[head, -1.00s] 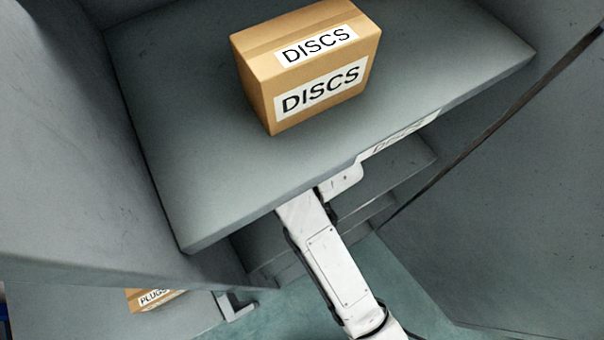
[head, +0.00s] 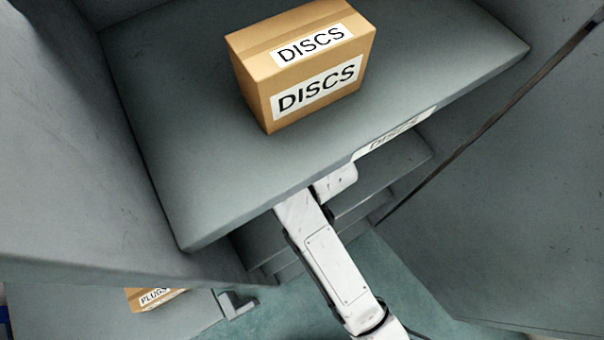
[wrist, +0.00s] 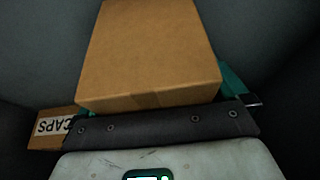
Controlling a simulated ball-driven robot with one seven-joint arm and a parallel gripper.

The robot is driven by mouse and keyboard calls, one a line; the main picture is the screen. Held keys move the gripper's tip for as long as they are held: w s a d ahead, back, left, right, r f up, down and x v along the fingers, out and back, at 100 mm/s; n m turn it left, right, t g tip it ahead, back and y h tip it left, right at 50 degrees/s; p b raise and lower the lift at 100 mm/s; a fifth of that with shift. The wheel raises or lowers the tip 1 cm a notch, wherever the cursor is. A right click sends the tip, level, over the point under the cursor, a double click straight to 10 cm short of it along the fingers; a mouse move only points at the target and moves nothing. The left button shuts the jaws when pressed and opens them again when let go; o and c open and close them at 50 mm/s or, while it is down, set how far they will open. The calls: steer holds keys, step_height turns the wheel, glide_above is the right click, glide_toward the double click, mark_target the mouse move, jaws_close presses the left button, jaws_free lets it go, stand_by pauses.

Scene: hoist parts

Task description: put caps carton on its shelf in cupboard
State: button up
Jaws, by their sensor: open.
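In the wrist view a plain brown carton (wrist: 150,50) fills the space in front of my gripper (wrist: 160,92). Its visible faces bear no label. The teal fingers show at its left and right sides, and the gripper is open around it. A brown carton with an upside-down CAPS label (wrist: 52,128) is partly visible at the lower left, beside the left finger. I cannot tell whether the plain carton is also a caps carton. In the head view my gripper and these cartons are hidden below the upper shelf.
The upper shelf (head: 190,190) bears a DISCS carton (head: 305,65) and has a DISCS label on its front edge. My arm reaches under this shelf. Cupboard walls stand close on both sides. A PLUGS carton (head: 150,298) sits at lower left.

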steer(key=shift+s+d+r, duration=0.1)
steer(key=shift+r, duration=0.4)
steer(key=shift+s+d+r+b, duration=0.25)
steer(key=shift+s+r+b, duration=0.1)
steer(key=shift+r, duration=0.1)
steer(key=shift+s+d+r+b, duration=0.2)
steer(key=shift+s+r+b, duration=0.15)
steer(key=shift+r, duration=0.1)
steer(key=s+d+b, duration=0.2)
steer(key=s+d, duration=0.4)
steer(key=s, duration=0.3)
steer(key=shift+s+d+r, duration=0.15)
steer(key=s+d+f+m+g+h, duration=0.1)
steer(key=s+d+f+m, duration=0.1)
steer(key=d, duration=0.5)
steer(key=s+d+f+m+g+h, duration=0.1)
steer(key=s+d+f+m, duration=0.2)
steer(key=d, duration=0.4)
steer(key=s+d+f+m, duration=0.2)
steer(key=s+d+f, duration=0.1)
steer(key=d, duration=0.4)
steer(key=shift+s+d+m+g+h, duration=0.3)
steer(key=shift+s+d+g+h, duration=0.1)
steer(key=shift+s, duration=0.25)
steer(key=shift+f, duration=0.1)
